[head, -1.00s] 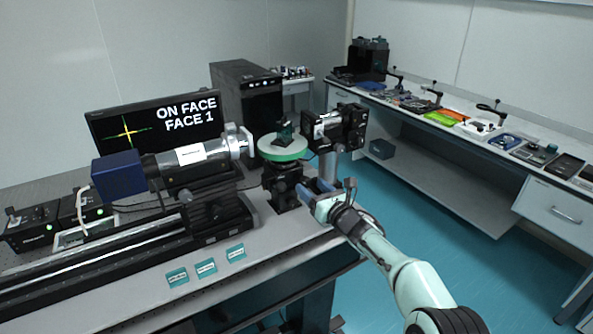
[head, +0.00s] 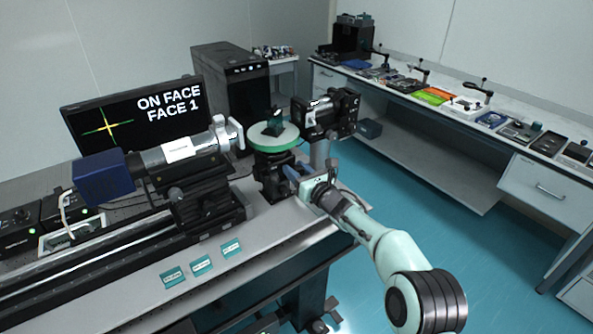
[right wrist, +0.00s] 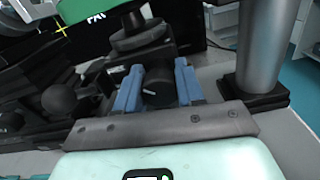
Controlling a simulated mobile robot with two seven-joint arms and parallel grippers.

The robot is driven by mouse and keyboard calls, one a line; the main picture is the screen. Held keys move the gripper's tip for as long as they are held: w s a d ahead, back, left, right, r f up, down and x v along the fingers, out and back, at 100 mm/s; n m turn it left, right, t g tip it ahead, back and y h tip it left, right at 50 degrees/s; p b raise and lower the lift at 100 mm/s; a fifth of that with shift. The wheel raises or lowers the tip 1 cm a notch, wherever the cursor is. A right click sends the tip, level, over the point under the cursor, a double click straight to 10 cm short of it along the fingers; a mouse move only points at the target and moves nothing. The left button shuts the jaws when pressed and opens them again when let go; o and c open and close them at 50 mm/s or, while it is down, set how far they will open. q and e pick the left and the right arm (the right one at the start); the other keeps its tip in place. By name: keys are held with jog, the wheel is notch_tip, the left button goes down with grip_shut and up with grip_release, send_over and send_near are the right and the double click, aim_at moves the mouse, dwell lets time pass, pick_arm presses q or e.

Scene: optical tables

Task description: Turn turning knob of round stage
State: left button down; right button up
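The round stage (head: 272,148) stands on the optical table, with a green-rimmed disc on top and a small dark block (head: 272,121) on the disc. My right gripper (head: 294,177) is low at the stage's right front side. In the right wrist view, its blue fingers (right wrist: 158,88) stand on both sides of the black turning knob (right wrist: 157,90), which fills the space between them; the gripper looks shut on it. A short light mark shows on the knob. In the head view the knob is hidden behind the fingers. My left gripper is out of view.
A collimator tube (head: 182,150) points at the stage from the left. A black instrument (head: 328,113) stands on a grey post (right wrist: 260,45) close to the right of the gripper. The monitor (head: 135,118) reads ON FACE FACE 1. Three labelled tags (head: 202,265) lie at the table's front.

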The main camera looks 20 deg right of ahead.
jog(key=shift+m, duration=0.3)
